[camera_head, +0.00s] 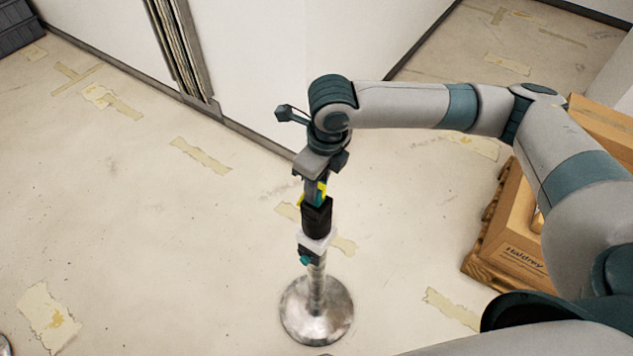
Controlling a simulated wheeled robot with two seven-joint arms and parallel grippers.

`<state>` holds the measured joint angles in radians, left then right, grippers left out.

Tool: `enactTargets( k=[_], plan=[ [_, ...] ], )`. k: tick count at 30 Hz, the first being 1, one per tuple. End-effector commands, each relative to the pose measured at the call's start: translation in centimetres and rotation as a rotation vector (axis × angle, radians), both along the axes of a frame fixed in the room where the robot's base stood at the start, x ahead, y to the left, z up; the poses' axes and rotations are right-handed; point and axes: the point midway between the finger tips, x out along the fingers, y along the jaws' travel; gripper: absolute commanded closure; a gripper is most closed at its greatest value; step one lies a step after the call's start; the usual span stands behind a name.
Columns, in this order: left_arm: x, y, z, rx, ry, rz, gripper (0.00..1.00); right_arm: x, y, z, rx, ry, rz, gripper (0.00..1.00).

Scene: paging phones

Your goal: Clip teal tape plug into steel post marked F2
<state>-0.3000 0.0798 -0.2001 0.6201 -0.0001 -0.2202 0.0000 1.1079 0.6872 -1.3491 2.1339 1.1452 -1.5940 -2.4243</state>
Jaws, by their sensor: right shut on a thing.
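A steel post (317,275) stands upright on a round metal base (317,312) in the middle of the floor. It has a black upper part (316,217), a white piece (314,243) below that and a small teal piece (305,260) low on its left side. I cannot tell whether this teal piece is the tape plug, and no F2 mark is readable. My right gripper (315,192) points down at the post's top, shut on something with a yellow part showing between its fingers. The fingers hide most of it. My left gripper is not in view.
White walls meet in a corner behind the post. Tape scraps lie flat on the floor.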

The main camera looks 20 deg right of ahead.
Motion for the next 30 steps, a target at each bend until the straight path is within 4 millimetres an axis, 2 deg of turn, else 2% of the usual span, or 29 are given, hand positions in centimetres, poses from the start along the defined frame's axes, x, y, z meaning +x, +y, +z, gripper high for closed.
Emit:
enactTargets(
  k=[30],
  plan=[
    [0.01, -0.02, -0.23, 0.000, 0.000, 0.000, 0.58, 0.01, -0.02, -0.78, -0.001, -0.001, 0.000, 0.96]
  ],
)
